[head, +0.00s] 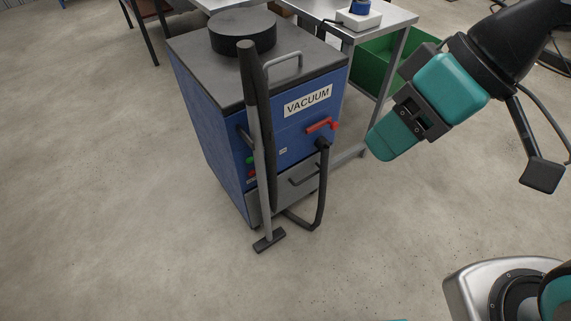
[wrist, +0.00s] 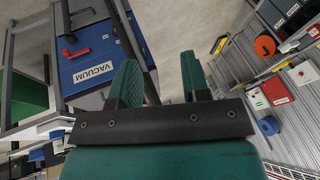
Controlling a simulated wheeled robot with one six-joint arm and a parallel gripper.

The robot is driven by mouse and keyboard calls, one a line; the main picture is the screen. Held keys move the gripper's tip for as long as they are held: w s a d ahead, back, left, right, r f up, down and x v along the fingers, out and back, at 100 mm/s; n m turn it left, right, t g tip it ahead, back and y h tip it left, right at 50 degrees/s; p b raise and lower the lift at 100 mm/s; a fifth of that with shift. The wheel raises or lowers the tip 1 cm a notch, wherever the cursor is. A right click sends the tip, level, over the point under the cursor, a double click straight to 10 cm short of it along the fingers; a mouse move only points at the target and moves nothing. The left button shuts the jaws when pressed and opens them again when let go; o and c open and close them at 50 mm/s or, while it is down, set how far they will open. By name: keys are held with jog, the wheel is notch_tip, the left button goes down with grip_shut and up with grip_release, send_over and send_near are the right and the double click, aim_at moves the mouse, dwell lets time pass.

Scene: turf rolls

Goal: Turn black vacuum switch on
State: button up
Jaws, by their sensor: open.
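The vacuum is a blue cabinet (head: 215,126) with a dark top and a "VACUUM" label (head: 308,101). In the head view its front carries a red lever (head: 322,125), a green button (head: 250,160) and a red button (head: 251,173). I cannot clearly make out a black switch; the hose and wand cover part of the front. My teal gripper (head: 385,146) is to the right of the cabinet, apart from it. In the wrist view its two fingers (wrist: 161,80) are spread with nothing between them, and the blue cabinet (wrist: 88,62) shows at upper left.
A grey wand with a black hose (head: 256,140) stands before the cabinet. A black round lid (head: 242,32) is on top. A metal table (head: 395,14) and a green bin (head: 378,62) are behind at right. The floor in front is clear.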

jog(key=w+a+f+t+y+b, duration=0.2)
jog(key=w+f+b, duration=0.2)
jog(key=f+b, duration=0.55)
jog(key=w+a+f+n+t+y+b, duration=0.1)
jog(key=w+a+f+t+b, duration=0.15)
jog(key=f+b, duration=0.7)
jog(key=w+a+f+t+y+b, duration=0.1)
jog(key=w+a+f+y+b, duration=0.15)
jog(key=w+f+b, duration=0.5)
jog(key=m+t+b, duration=0.2)
jog(key=t+b, duration=0.6)
jog(key=b, duration=1.6)
send_near(274, 164)
jog(key=shift+t+h, duration=0.35)
jog(key=shift+h, duration=0.1)
jog(key=p+x, duration=0.3)
jog(key=x, duration=0.1)
jog(key=p+x, duration=0.3)
jog(key=x, duration=0.2)
jog(key=shift+s+a+f+p, duration=0.1)
jog(key=shift+a+f+p, duration=0.05)
jog(key=shift+a+p, duration=0.2)
jog(key=shift+w+a, duration=0.2)
jog(key=shift+w, duration=0.15)
jog(key=shift+c, duration=0.2)
grip_shut()
